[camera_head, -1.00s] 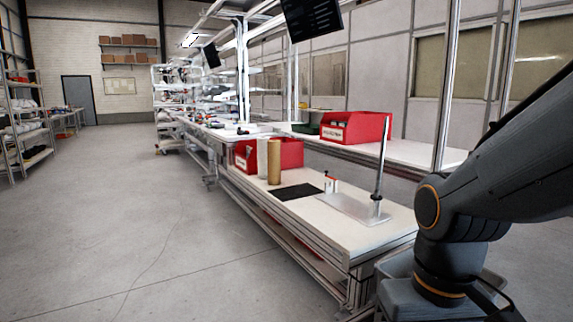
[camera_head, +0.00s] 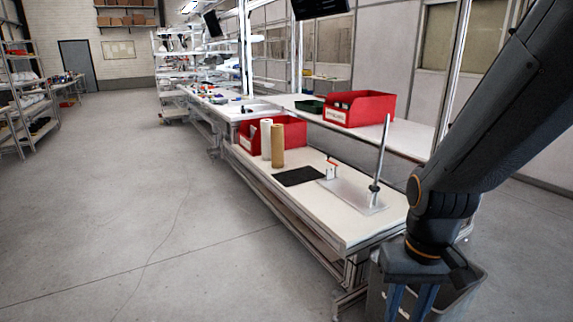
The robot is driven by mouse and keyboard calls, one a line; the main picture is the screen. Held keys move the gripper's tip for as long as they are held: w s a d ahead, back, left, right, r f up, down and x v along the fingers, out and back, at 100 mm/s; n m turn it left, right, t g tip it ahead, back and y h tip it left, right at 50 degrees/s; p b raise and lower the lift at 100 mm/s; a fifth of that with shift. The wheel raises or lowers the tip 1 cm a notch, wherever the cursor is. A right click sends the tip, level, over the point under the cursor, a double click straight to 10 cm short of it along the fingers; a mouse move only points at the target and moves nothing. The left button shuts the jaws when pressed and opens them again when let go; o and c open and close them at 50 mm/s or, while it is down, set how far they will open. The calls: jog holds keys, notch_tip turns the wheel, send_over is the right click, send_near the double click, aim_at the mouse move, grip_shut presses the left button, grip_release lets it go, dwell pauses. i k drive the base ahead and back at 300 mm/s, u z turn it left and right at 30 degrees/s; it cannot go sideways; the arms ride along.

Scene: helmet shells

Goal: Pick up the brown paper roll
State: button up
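The brown paper roll (camera_head: 277,147) stands upright on the white workbench (camera_head: 330,222), right beside a white roll (camera_head: 266,138). My gripper (camera_head: 410,303) hangs at the lower right, pointing down in front of a grey bin. Its two blue fingers are apart with nothing seen between them; the fingertips are cut off by the bottom edge. It is far from the brown roll, to the right of and nearer than the bench end.
A red bin (camera_head: 245,140) stands behind the rolls. A black mat (camera_head: 297,176), a small white-and-red item (camera_head: 331,170) and a metal stand with a tall post (camera_head: 380,155) lie to the right. Another red bin (camera_head: 360,107) sits on the upper shelf. The floor (camera_head: 130,210) at left is clear.

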aim_at(277, 130)
jog(key=u, duration=0.8)
jog(key=i, duration=1.6)
jog(key=u, duration=0.25)
jog(key=i, duration=1.6)
jog(key=z, duration=1.25)
jog(key=i, duration=0.7)
jog(key=z, duration=0.45)
